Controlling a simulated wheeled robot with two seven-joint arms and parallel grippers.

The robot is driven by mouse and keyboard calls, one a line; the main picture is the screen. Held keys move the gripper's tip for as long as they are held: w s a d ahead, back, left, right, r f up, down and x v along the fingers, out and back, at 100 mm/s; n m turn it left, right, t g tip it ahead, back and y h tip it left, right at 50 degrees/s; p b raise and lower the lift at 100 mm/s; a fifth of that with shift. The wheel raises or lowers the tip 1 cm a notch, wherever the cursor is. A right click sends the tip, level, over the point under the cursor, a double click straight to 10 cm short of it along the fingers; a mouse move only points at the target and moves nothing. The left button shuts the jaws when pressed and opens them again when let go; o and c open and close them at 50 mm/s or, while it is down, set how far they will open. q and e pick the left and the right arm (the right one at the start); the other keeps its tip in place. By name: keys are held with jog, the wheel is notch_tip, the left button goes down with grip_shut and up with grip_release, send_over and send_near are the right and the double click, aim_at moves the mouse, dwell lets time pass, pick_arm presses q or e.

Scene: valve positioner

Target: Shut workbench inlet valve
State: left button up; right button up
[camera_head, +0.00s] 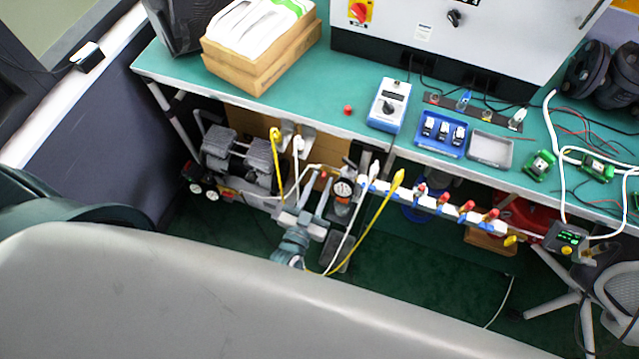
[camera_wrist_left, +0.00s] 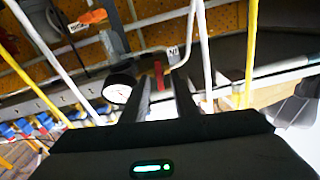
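A red valve handle (camera_wrist_left: 158,75) shows upright in the left wrist view, beside a round white pressure gauge (camera_wrist_left: 118,88). I take it for the inlet valve. In the head view a small red part (camera_head: 323,174) shows just left of the gauge (camera_head: 343,187), under the workbench edge. My left gripper (camera_head: 317,183) reaches under the bench there. In the left wrist view its two dark fingers (camera_wrist_left: 160,88) are apart, with the red handle between or just beyond the tips. Contact cannot be told. My right gripper is not in view.
A white manifold (camera_head: 430,203) with several red-handled valves runs right of the gauge. Yellow cables (camera_head: 392,195) and white hoses hang close around the left gripper. A grey compressor (camera_head: 240,150) stands left. The green workbench top (camera_head: 325,95) lies above.

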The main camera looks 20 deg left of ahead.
pick_arm(q)
grip_shut()
jog(key=shift+n, duration=0.8)
grip_release()
jog(key=shift+s, duration=0.1)
